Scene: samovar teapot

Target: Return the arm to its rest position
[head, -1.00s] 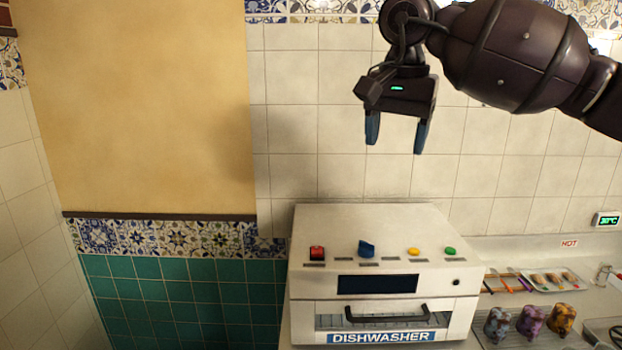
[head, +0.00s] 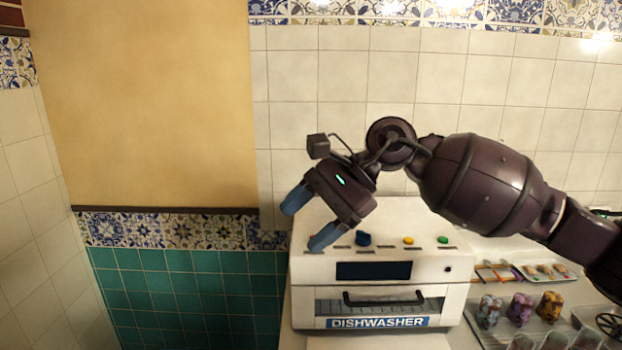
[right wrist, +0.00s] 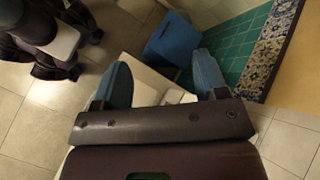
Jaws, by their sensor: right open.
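My right gripper (head: 308,222) is open and empty, its blue fingers apart and pointing down to the left. In the head view it is in front of the upper left part of the white dishwasher (head: 460,292) and hides part of its top. My right arm comes in from the right side of that view. The right wrist view shows the two blue fingers of the gripper (right wrist: 165,85) spread apart with nothing between them. My left gripper does not show.
A green-tiled wall (head: 180,290) is at left. In the wrist view a blue box-like thing (right wrist: 172,40) shows.

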